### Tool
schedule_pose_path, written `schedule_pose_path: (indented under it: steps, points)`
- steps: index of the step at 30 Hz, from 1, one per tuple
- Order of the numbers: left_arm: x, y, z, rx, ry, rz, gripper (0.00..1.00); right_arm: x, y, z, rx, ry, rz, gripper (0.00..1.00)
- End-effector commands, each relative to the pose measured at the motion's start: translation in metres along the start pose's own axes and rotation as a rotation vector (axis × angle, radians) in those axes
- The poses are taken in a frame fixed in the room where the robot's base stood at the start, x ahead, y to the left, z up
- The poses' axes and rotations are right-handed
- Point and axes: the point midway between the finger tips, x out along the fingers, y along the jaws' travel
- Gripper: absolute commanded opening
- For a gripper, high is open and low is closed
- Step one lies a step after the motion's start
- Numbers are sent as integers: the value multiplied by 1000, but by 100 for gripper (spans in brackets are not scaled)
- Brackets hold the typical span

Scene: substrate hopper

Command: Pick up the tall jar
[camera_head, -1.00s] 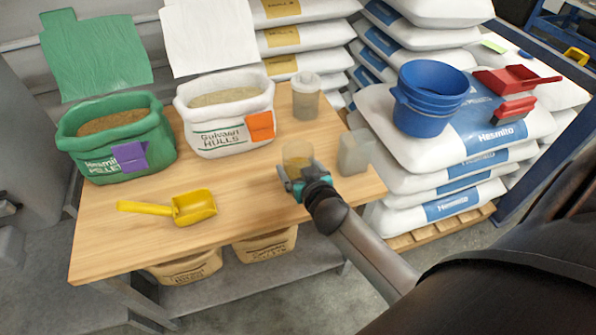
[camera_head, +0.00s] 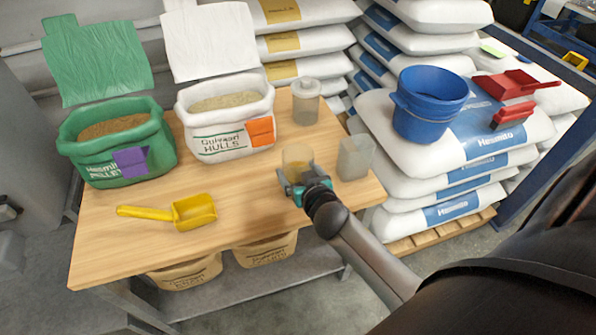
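Three clear jars stand on the right part of the wooden table. A lidded jar (camera_head: 306,103) with beige contents is at the back. An empty-looking clear jar (camera_head: 355,158) is near the right edge. A third jar (camera_head: 297,158) with yellowish contents is at my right gripper (camera_head: 303,183). The teal fingers of this gripper are spread at either side of its lower part. The gripper hides the jar's base, and whether the fingers press on it cannot be told. I cannot tell for sure which is the tall jar. My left gripper is not in view.
The table (camera_head: 125,252) also holds a green pellet bag (camera_head: 150,160), a white hulls bag (camera_head: 215,138) and a yellow scoop (camera_head: 193,210). The table's front middle is clear.

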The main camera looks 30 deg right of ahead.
Motion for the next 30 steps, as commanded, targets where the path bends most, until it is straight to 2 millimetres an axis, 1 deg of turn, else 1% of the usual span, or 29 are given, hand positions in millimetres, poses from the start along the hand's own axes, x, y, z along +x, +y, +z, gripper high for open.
schedule_pose_path:
  steps: [1,8,16,17,18,22,26,30]
  points:
    - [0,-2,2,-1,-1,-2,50,-1,0,-5,0,4,-1,13]
    - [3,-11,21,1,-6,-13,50,-8,0,-20,0,4,0,13]
    - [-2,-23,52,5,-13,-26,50,-19,0,-47,0,5,-1,13]
    - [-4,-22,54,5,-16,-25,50,-20,0,-52,0,5,-1,13]
    - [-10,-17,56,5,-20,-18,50,-24,0,-61,1,6,0,13]
    - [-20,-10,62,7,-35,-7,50,-32,0,-78,0,6,0,13]
    - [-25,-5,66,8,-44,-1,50,-35,0,-88,0,4,0,13]
    - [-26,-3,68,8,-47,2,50,-37,0,-91,-1,4,0,13]
